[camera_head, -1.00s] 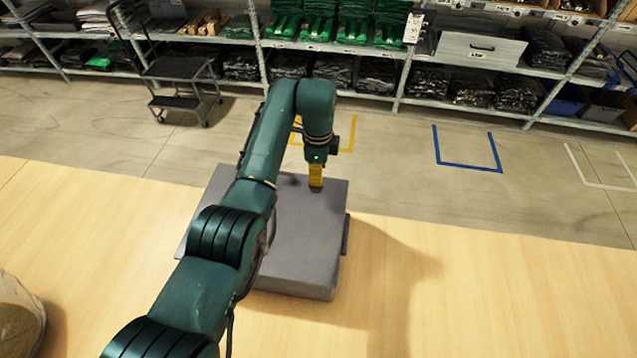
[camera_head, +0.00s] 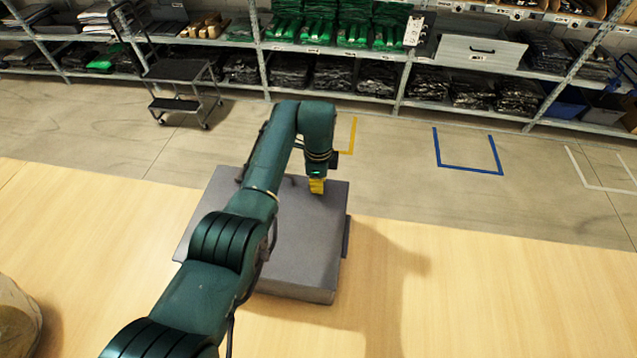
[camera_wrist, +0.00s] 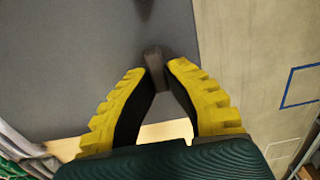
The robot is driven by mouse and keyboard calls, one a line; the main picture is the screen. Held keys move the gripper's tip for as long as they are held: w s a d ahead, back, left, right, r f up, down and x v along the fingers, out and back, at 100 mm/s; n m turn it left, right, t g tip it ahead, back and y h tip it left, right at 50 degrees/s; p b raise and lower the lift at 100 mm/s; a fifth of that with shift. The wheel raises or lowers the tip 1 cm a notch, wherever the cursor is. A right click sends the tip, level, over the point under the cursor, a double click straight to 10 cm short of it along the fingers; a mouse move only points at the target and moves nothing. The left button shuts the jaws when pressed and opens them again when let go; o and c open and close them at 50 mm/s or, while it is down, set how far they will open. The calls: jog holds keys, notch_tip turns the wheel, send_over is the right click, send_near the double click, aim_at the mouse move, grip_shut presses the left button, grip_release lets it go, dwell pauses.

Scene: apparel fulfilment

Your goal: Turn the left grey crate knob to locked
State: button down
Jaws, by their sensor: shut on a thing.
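The grey crate (camera_head: 300,250) sits on the wooden table, with its flat top facing up. My gripper (camera_head: 317,188) points down at the far part of the crate's top. In the wrist view my gripper (camera_wrist: 157,72) has its two yellow fingers converging on a small dark grey knob (camera_wrist: 154,60), with a fingertip at each side of it. The knob stands on the grey crate top (camera_wrist: 70,60). Another small dark piece shows at the upper edge of the wrist view. The knob's markings cannot be read.
The wooden table (camera_head: 480,290) is bare to the right of the crate. A rounded object (camera_head: 15,318) stands at the lower left edge. Behind the table are floor, a step cart (camera_head: 180,80) and stocked shelves.

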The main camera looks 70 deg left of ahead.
jog(key=shift+f, duration=0.15)
jog(key=n, duration=0.4)
jog(key=shift+a+n+b, duration=0.1)
jog(key=shift+n+b, duration=0.25)
jog(key=shift+n, duration=0.05)
jog(key=n, duration=0.4)
jog(key=shift+a+f+b, duration=0.1)
jog(key=shift+a+b, duration=0.05)
jog(key=shift+b, duration=0.2)
jog(key=n, duration=0.5)
jog(key=shift+a, duration=0.1)
jog(key=shift+s+a+n, duration=0.1)
jog(key=shift+s+n, duration=0.05)
jog(key=shift+n, duration=1.95)
jog(key=c, duration=1.1)
grip_release()
